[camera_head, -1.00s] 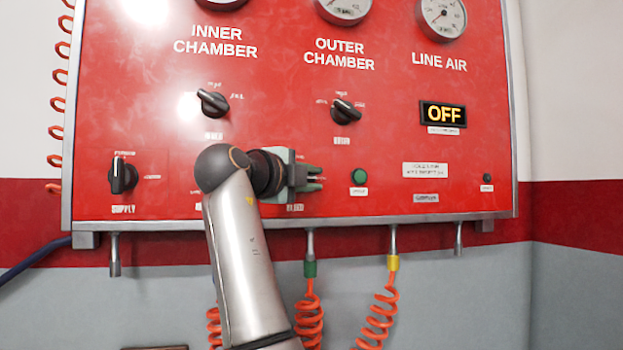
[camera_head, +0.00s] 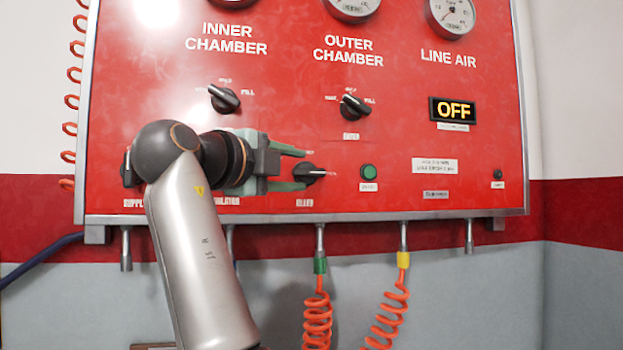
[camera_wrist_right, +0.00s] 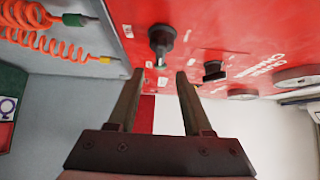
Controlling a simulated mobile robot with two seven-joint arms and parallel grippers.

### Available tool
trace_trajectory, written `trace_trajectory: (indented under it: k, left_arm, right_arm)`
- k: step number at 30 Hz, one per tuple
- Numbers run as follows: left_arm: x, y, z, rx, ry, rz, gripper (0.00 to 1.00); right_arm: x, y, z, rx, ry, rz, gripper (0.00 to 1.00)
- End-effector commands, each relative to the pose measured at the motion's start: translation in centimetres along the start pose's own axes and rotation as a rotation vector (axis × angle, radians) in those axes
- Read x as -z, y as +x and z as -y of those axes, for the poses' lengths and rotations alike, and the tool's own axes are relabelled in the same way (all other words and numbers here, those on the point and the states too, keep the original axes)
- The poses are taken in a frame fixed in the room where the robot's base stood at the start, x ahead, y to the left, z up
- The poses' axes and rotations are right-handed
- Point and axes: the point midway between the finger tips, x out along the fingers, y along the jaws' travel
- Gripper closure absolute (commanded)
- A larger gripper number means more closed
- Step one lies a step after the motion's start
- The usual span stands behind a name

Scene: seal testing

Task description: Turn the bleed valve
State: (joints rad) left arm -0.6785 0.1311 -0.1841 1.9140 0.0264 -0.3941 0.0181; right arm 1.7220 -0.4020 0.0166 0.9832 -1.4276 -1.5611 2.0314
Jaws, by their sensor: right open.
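The bleed valve is a black knob (camera_head: 311,173) above the BLEED label, low on the red panel. Its handle lies roughly level, with a pale mark toward the right. My right gripper (camera_head: 303,168) is open, its greenish fingers pointing right, one above the other, close to the knob. In the right wrist view the knob (camera_wrist_right: 162,40) sits just beyond the open fingertips (camera_wrist_right: 159,73), in line with the gap. I see no grip on it; exact contact cannot be told. My left gripper is not in view.
Other knobs on the panel are inner chamber (camera_head: 224,98) and outer chamber (camera_head: 354,106). A green button (camera_head: 368,172) is right of the bleed knob. An OFF display (camera_head: 453,110) is farther right. Orange coiled hoses (camera_head: 318,315) hang below. My forearm covers part of the lower left panel.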

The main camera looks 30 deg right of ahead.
Motion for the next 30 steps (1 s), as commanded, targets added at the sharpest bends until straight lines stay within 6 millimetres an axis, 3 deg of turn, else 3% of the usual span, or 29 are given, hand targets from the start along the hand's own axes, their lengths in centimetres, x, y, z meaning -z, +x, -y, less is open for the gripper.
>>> trace_trajectory:
  k: [3, 9, 30]
  left_arm:
    - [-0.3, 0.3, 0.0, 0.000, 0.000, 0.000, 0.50]
    - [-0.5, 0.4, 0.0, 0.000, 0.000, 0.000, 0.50]
    - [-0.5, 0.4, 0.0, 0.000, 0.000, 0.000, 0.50]
  right_arm:
    - [0.1, -2.0, 0.0, 0.003, 0.001, -0.002, 0.50]
    - [0.0, -3.5, 0.0, 0.000, 0.001, -0.002, 0.50]
    - [0.0, -3.7, 0.0, 0.000, 0.000, -0.001, 0.50]
